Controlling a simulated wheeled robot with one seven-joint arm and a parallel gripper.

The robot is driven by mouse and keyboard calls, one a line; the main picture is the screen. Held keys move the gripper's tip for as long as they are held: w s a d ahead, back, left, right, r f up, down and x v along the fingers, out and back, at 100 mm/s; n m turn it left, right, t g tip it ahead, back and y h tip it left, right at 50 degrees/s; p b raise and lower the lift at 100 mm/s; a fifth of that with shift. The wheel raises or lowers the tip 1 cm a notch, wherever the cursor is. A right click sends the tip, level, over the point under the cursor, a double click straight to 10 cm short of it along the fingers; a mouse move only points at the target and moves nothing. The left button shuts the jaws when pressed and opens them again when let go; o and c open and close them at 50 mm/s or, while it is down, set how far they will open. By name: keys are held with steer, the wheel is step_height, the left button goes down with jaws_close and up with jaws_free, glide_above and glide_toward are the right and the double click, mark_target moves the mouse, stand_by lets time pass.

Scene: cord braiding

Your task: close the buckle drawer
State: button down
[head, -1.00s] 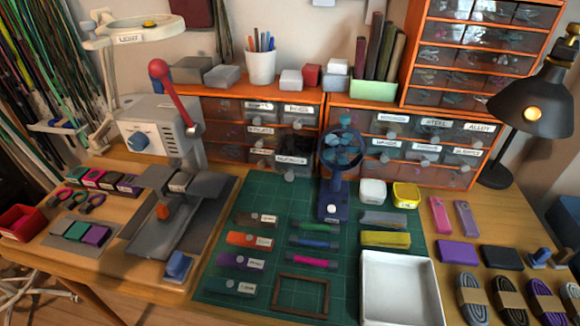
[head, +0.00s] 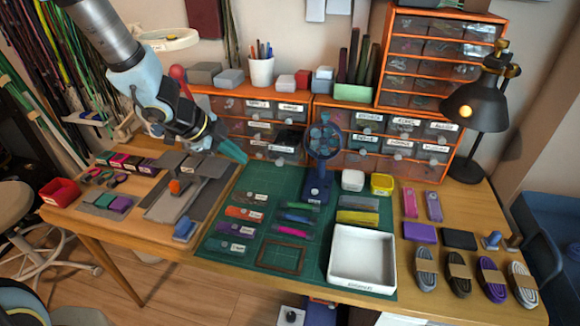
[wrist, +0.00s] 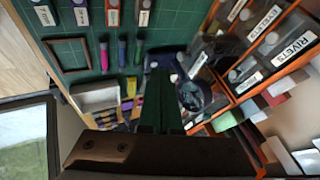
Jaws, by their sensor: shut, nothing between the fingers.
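The left orange drawer cabinet (head: 190,91) stands at the back of the bench. A lower-right drawer (head: 284,149) in it, which I take for the buckle drawer, appears pulled out, with a dark open top behind its front. Its label is too small to read surely. My gripper (head: 242,157) is shut and empty, above the back of the green mat, left of that drawer and apart from it. In the wrist view my gripper's dark green fingers (wrist: 160,100) lie together.
A blue fan (head: 320,150) stands just right of the drawer. The green mat (head: 222,213) holds small packets and a white tray (head: 364,258). A black lamp (head: 478,105) stands at right.

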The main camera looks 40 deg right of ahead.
steer(key=d+f, duration=0.8)
steer(key=d, duration=0.2)
steer(key=shift+p, duration=0.45)
